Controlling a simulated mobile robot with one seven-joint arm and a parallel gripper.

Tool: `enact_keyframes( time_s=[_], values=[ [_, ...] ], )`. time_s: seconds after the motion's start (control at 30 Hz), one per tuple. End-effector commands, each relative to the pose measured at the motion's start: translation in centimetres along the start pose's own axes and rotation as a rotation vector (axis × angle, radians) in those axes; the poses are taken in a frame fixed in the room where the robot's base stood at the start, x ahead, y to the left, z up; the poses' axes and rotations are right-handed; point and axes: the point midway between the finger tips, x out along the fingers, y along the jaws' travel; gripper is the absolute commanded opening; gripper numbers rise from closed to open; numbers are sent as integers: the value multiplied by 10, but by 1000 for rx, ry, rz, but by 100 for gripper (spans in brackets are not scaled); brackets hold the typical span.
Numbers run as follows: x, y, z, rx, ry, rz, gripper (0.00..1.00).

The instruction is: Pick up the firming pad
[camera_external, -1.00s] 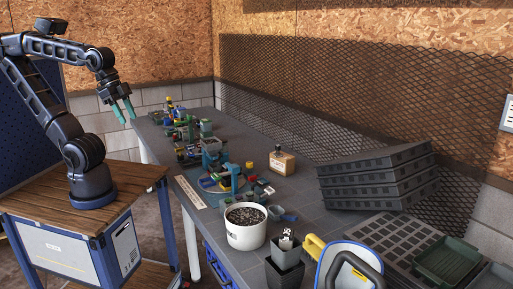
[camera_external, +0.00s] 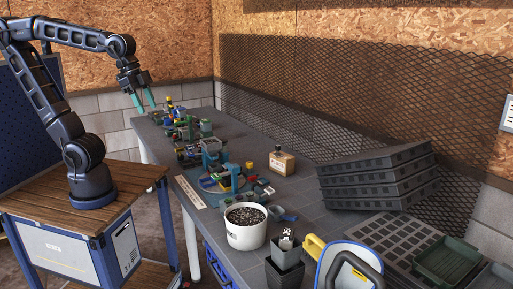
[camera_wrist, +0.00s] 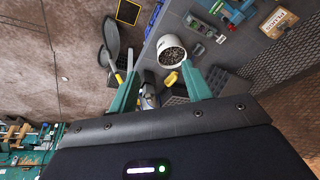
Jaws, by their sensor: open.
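I cannot tell for sure which object is the firming pad; several small coloured pieces (camera_external: 188,125) crowd the far part of the table and are too small to make out. My gripper (camera_external: 145,104) is open, its teal fingers apart and empty, over or near the table's far left end. In the wrist view my gripper's fingers (camera_wrist: 160,68) frame the white soil bucket (camera_wrist: 171,52), seen well beyond them. Nothing is held.
A mesh panel (camera_external: 350,90) lines the wall behind.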

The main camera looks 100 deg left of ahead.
Motion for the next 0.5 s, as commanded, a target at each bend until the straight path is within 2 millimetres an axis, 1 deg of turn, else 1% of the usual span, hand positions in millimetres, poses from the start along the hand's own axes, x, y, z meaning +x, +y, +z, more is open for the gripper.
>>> enact_keyframes(
  time_s=[0.03, 0.1, 0.27, 0.4, 0.47, 0.5],
  values=[
    [1, -8, -15, 11, -12, -1, 49],
    [3, -18, -33, 35, -24, 0, 49],
    [9, -43, -75, 89, -48, 8, 49],
    [19, -69, -110, 137, -69, 19, 49],
    [24, -81, -124, 156, -77, 26, 49],
    [28, -90, -133, 169, -81, 30, 49]
  ],
)
